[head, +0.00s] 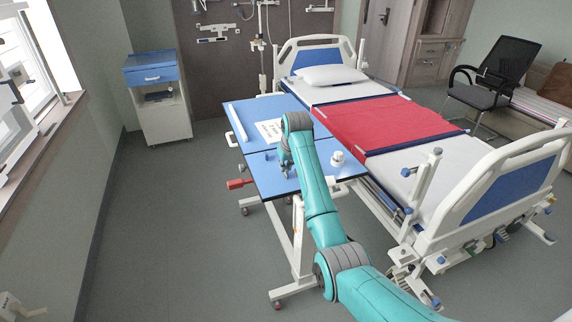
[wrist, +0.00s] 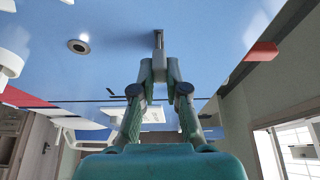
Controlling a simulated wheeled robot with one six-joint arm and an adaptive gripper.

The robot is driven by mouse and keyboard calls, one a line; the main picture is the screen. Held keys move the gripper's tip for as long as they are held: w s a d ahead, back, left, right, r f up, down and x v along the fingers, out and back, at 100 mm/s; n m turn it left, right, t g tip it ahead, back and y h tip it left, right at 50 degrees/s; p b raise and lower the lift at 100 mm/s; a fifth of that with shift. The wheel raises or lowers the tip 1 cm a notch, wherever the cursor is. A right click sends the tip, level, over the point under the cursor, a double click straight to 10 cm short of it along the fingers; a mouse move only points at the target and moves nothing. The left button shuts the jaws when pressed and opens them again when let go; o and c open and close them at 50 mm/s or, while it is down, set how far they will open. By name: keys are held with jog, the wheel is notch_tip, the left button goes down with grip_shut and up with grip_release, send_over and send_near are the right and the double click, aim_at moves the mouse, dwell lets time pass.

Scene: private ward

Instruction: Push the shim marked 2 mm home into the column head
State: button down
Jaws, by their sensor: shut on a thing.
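My gripper (wrist: 158,70) is shut on a narrow grey piece (wrist: 158,41) that stands out between its fingertips toward the blue tabletop (wrist: 200,30). No 2 mm marking can be read on the piece, so I cannot tell from looks that it is the shim. In the head view my gripper (head: 286,173) is low over the near part of the blue overbed table (head: 262,184). The held piece is too small to make out there. I cannot pick out the column head or tell whether the piece touches anything.
A white cup-like object (head: 337,158) stands right of my gripper. A white sheet (head: 270,130) lies farther back on the table. A red handle (head: 238,184) sticks out at the left edge. The bed (head: 385,120) is close on the right. Floor at left is clear.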

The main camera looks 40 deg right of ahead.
jog(key=shift+f, duration=0.95)
jog(key=c, duration=1.1)
grip_release()
jog(key=v, duration=0.5)
jog(key=w+v, duration=0.1)
jog(key=v, duration=0.9)
jog(key=shift+d+r, duration=0.2)
jog(key=shift+r, duration=0.45)
